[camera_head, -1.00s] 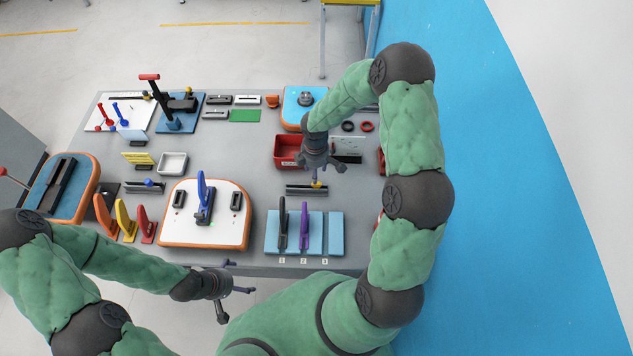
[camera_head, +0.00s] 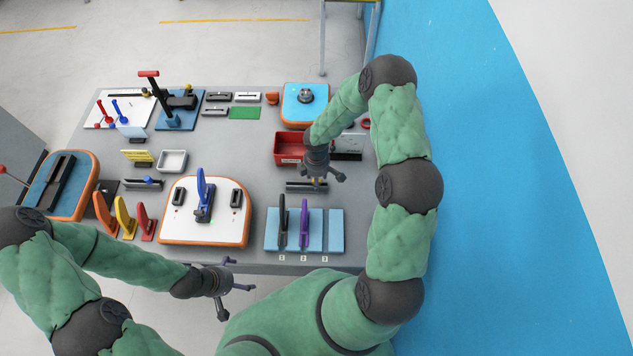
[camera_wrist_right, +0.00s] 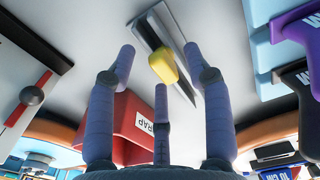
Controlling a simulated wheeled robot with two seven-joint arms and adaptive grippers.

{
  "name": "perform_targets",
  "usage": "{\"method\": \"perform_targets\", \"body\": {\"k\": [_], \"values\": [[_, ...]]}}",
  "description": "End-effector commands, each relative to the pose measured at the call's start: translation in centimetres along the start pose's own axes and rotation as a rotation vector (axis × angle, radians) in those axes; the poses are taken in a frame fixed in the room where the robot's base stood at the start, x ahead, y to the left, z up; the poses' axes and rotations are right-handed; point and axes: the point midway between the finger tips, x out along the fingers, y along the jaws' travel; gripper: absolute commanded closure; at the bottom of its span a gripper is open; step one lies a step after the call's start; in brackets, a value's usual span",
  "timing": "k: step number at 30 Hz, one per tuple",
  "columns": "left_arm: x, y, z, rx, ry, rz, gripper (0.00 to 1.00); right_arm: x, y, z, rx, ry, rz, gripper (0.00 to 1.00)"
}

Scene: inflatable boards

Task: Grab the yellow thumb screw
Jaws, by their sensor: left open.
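The yellow thumb screw (camera_wrist_right: 163,67) sits on a dark slotted rail (camera_wrist_right: 166,40) in the right wrist view. My right gripper (camera_head: 322,176) is over that rail in the head view and mostly hides the screw there. In the wrist view its fingers are spread, with the screw showing beyond and between the tips; I see no contact. My left gripper (camera_head: 234,292) is open and empty, off the table's front edge.
A red bin (camera_head: 288,147) stands just behind the rail. A blue board (camera_head: 272,230) with black and purple upright pieces is in front of it. A white board with a blue lever (camera_head: 205,195) is to the left. Grey table (camera_head: 262,185) shows between them.

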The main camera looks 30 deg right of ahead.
Motion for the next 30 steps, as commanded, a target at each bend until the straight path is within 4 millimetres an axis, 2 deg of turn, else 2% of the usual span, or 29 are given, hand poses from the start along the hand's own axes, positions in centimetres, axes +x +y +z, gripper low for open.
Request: {"method": "perform_targets", "body": {"k": [1,4,5,20,26,30], "values": [[0.0,0.0,0.0,0.0,0.0,0.0,0.0,0.0,0.0,0.0,0.0,0.0,0.0,0.65],[0.0,0.0,0.0,0.0,0.0,0.0,0.0,0.0,0.0,0.0,0.0,0.0,0.0,0.89],[0.0,0.0,0.0,0.0,0.0,0.0,0.0,0.0,0.0,0.0,0.0,0.0,0.0,0.91],[-0.1,0.0,0.0,0.0,0.0,0.0,0.0,-0.7,0.0,0.0,-0.001,0.0,0.001,0.92],[-0.3,0.1,0.0,0.0,0.0,0.0,0.0,-3.1,0.1,-0.1,0.0,0.001,0.003,0.92],[-0.2,0.1,0.0,0.0,0.0,0.0,0.0,-4.9,-1.4,-0.3,-0.004,0.0,0.002,0.92]]}}
